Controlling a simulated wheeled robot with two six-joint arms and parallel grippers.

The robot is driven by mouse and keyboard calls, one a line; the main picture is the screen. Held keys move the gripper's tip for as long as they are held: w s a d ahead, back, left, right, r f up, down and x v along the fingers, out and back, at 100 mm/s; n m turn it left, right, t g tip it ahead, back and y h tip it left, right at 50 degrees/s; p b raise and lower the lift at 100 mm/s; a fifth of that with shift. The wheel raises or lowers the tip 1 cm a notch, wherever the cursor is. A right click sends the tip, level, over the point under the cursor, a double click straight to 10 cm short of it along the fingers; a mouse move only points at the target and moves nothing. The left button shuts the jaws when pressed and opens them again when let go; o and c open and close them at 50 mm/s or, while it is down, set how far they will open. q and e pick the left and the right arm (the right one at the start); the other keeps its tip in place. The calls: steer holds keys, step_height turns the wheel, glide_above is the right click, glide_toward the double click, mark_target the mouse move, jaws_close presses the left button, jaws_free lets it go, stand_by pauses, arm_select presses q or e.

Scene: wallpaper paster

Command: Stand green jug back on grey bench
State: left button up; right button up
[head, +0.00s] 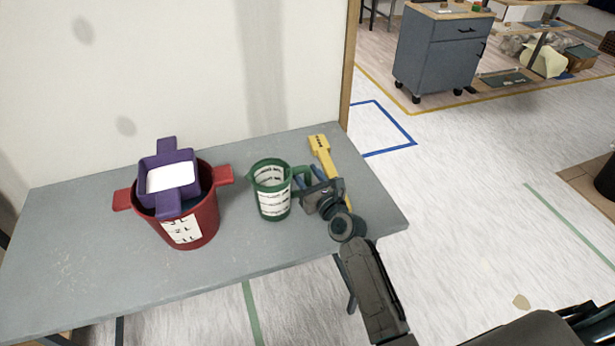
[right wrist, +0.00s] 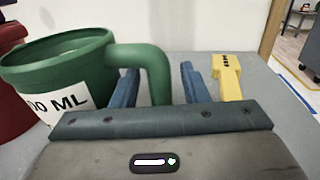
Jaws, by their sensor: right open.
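The green jug (head: 271,192) stands upright on the grey bench (head: 90,262), its handle pointing right toward my right arm. In the right wrist view the jug (right wrist: 75,65) fills the left side, with a white label reading "ML". My right gripper (head: 308,184) is at the jug's handle. In the right wrist view the blue fingers (right wrist: 160,85) are apart, with the handle between them, nearer the left finger. Whether a finger touches the handle I cannot tell. My left gripper is not in view.
A red bucket (head: 190,232) with a purple container (head: 165,202) in its top stands left of the jug. A yellow tool (head: 320,150) lies behind my right gripper. The bench's front left is clear. A wall (head: 200,70) runs along the back.

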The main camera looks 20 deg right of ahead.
steer(key=s+d, duration=0.1)
steer(key=s, duration=0.9)
steer(key=shift+s+d, duration=0.35)
